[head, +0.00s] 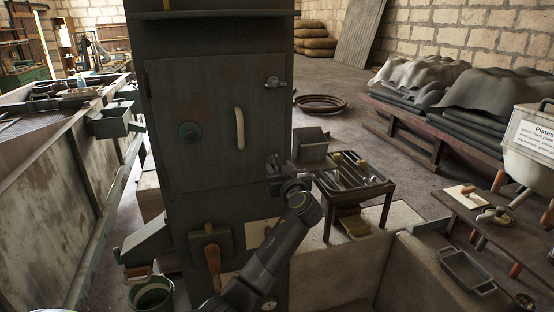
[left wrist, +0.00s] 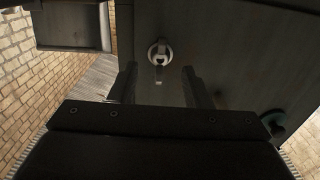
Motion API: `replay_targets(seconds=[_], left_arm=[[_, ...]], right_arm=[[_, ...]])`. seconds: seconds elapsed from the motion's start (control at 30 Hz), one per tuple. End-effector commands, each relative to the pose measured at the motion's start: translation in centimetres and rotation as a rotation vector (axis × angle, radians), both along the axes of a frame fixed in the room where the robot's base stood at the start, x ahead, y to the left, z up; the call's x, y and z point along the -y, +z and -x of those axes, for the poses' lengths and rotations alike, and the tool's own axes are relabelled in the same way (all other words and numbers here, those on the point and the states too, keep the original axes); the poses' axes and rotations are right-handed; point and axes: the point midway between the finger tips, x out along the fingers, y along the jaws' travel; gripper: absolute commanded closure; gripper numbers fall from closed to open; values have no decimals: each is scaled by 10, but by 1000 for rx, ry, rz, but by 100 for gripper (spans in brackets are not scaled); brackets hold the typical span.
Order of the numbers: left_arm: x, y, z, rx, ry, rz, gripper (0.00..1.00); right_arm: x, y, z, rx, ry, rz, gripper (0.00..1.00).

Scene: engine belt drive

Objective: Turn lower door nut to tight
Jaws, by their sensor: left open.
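The lower door nut (left wrist: 160,52) is a pale metal fitting on the dark cabinet door in the left wrist view. It appears between the two spread fingers of my left gripper (left wrist: 159,86), a little ahead of the tips. In the head view, my left gripper (head: 277,176) is open at the door's lower right edge and hides the lower nut. The upper door nut (head: 275,82) shows higher on the same edge. The door (head: 210,105) looks closed, with a pale handle (head: 239,130). My right gripper is not in view.
A grey bin (head: 310,145) and a tool table (head: 352,180) stand right of the cabinet, close to the gripper. A wooden-handled lever (head: 213,259) is on the cabinet below. A bucket (head: 151,294) is at lower left.

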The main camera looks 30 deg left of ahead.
Motion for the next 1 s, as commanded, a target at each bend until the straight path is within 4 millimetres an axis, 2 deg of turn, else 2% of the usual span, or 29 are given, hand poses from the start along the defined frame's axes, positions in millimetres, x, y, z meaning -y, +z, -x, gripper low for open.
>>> replay_targets(seconds=[0.1, 0.3, 0.67, 1.0], left_arm=[[-12, 2, -10, -2, 1, -2, 57], [-22, 1, -19, -1, 1, -1, 57], [-24, 0, -21, -1, 0, 1, 57], [-24, 0, -21, -1, 0, 1, 100]], right_arm=[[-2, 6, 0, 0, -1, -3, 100], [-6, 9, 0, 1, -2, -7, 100], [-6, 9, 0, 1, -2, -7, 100], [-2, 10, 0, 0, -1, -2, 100]])
